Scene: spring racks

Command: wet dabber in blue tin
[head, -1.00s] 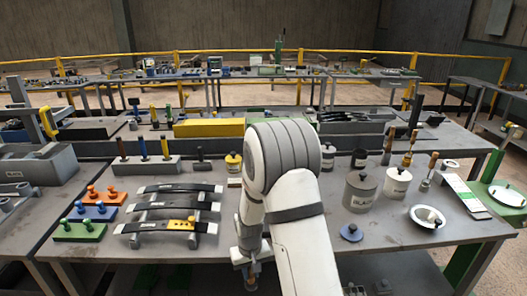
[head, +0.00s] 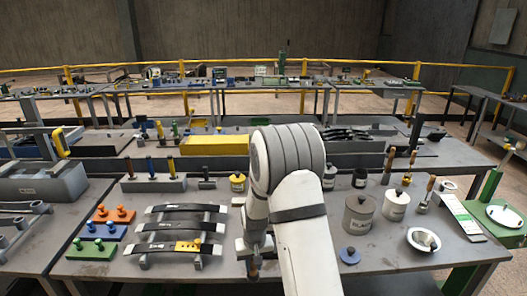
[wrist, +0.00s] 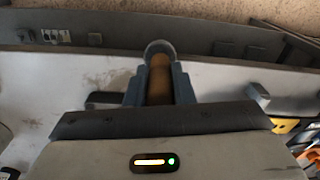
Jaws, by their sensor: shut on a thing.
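My gripper (head: 253,266) hangs at the front edge of the table, low beside my forearm. In the wrist view my gripper (wrist: 159,88) is shut on a tan, wooden-looking handle (wrist: 159,80) with a round grey end, which seems to be the dabber. Its working end is hidden, so whether it is wet cannot be told. A blue lid with a knob (head: 349,256) lies on the table to the right of my arm. Small tins stand behind: one grey (head: 329,178), one dark (head: 360,178), one with a yellow label (head: 237,183). I cannot tell which is the blue tin.
Two larger grey pots (head: 359,214) (head: 396,204) stand to the right, with a white bowl (head: 422,241) and upright wooden-handled tools (head: 427,190) near them. Dark leaf springs (head: 184,228) lie on a rack to the left. Coloured peg blocks (head: 93,250) sit farther left.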

